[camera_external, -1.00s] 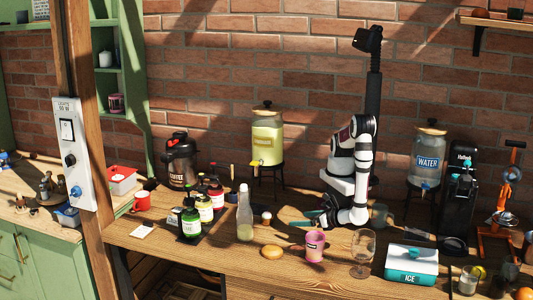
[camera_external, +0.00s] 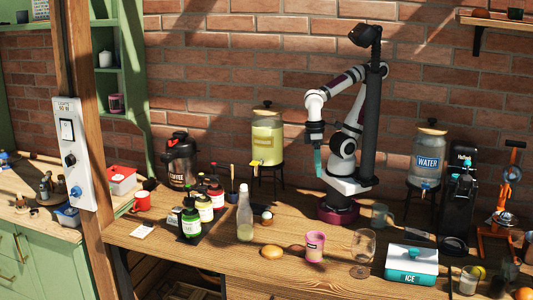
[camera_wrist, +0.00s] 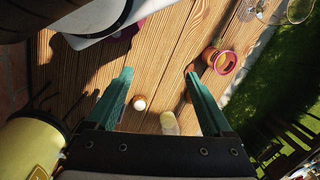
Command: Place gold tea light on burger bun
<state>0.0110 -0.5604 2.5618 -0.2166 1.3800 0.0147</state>
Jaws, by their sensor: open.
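The burger bun (camera_external: 272,251) lies on the table between the glass bottle and the pink cup. In the wrist view it is mostly hidden behind a finger. I cannot pick out the gold tea light for certain. A small brownish thing (camera_external: 297,249) lies between the bun and the pink cup, too small to identify. My gripper (camera_external: 318,170) points down, well above the table, behind and right of the bun. In the wrist view its green fingers (camera_wrist: 158,74) are apart with nothing between the tips.
A glass bottle (camera_external: 244,215) and a small white-topped round thing (camera_external: 267,217) stand behind the bun. The pink cup (camera_external: 315,245), a wine glass (camera_external: 362,252) and an ice box (camera_external: 411,264) stand to its right. A lemonade dispenser (camera_external: 266,140) stands at the back.

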